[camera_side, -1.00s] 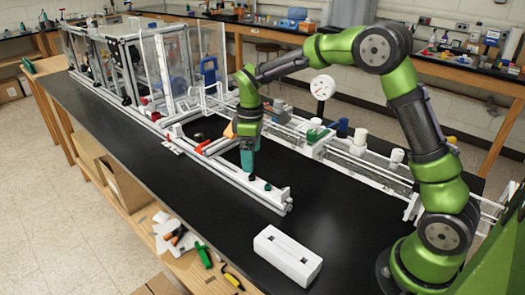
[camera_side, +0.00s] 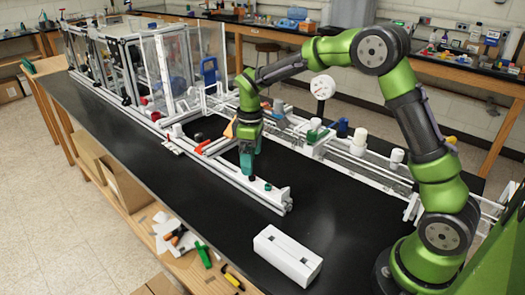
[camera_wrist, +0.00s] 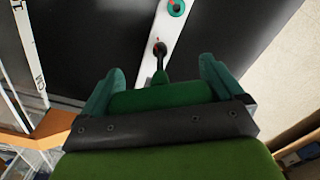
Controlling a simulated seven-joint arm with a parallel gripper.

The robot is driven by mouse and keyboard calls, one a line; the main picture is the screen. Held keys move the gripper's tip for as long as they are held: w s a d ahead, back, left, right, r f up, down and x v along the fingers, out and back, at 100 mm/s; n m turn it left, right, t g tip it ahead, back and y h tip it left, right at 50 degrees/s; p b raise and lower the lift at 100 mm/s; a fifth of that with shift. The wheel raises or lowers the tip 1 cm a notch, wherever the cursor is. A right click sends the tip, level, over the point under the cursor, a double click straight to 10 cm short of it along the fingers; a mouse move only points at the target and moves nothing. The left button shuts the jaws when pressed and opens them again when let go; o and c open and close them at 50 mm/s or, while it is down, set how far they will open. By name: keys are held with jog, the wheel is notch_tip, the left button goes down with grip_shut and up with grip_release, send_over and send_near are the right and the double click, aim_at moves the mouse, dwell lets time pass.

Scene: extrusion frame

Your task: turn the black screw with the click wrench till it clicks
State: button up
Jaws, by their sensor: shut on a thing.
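My gripper (camera_wrist: 162,80) is shut on the click wrench (camera_wrist: 160,100), a green tool with a thin black shaft. In the side view my gripper (camera_side: 247,160) points down at the white extrusion rail (camera_side: 222,166). In the wrist view the shaft runs from between the fingers to a dark round end (camera_wrist: 159,49) on the rail (camera_wrist: 168,32). The black screw cannot be told apart from this dark end, and I cannot tell whether the wrench is seated on it.
A teal ring with a red mark (camera_wrist: 176,8) sits further along the rail; a small dark green piece (camera_side: 267,187) shows there in the side view. A white slotted block (camera_side: 287,254) lies in front. Black bench top is free between rail and my base.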

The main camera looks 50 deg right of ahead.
jog(key=shift+m, duration=0.5)
jog(key=shift+f+m, duration=0.1)
jog(key=shift+m, duration=0.7)
jog(key=shift+m, duration=0.7)
jog(key=shift+m, duration=0.8)
jog(key=shift+m, duration=0.7)
